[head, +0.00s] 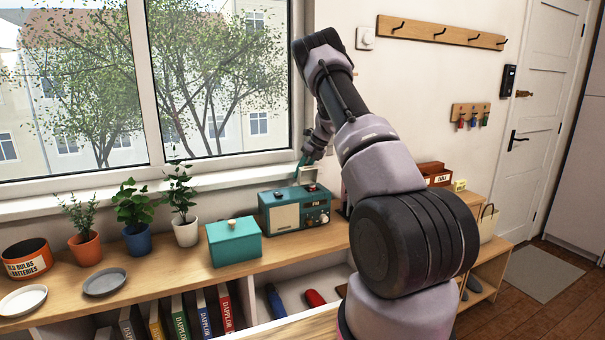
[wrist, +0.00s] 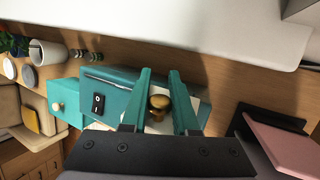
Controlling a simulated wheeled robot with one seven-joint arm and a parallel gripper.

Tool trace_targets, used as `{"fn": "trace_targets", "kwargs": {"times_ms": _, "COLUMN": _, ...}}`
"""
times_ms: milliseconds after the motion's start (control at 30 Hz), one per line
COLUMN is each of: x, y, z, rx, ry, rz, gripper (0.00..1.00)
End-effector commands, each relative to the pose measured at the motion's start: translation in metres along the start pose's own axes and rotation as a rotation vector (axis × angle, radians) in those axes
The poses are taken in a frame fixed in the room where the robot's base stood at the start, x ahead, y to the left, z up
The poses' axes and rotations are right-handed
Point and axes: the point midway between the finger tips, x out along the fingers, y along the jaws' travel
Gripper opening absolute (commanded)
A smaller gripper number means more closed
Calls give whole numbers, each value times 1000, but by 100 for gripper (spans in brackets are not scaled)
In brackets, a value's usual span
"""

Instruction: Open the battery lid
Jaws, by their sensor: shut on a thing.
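A teal radio (head: 284,220) with a cream front stands on the wooden counter under the window. My gripper (head: 307,160) is over its top right. A small pale panel, seemingly the battery lid (head: 309,174), stands tilted up from the radio's top beneath my fingers. The battery compartment is hidden.
A teal box with a pale knob (head: 234,243) stands left of the radio. Potted plants (head: 184,232), two small plates (head: 104,282) and an orange-black battery bin (head: 27,260) are farther left. A red-brown box (head: 434,172) is to the right.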

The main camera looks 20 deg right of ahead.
Motion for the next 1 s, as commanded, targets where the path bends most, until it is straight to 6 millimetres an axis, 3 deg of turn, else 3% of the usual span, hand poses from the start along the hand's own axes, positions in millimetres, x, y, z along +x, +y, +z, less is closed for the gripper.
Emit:
{"fn": "trace_targets", "kwargs": {"times_ms": 400, "x": 9, "y": -5, "z": 5, "rx": 77, "ry": 183, "rz": -1, "gripper": 0}}
{"fn": "trace_targets", "kwargs": {"times_ms": 967, "x": 10, "y": -5, "z": 5, "rx": 89, "ry": 212, "rz": 2, "gripper": 0}}
{"fn": "trace_targets", "kwargs": {"times_ms": 1000, "x": 10, "y": -5, "z": 5, "rx": 89, "ry": 212, "rz": 2, "gripper": 35}}
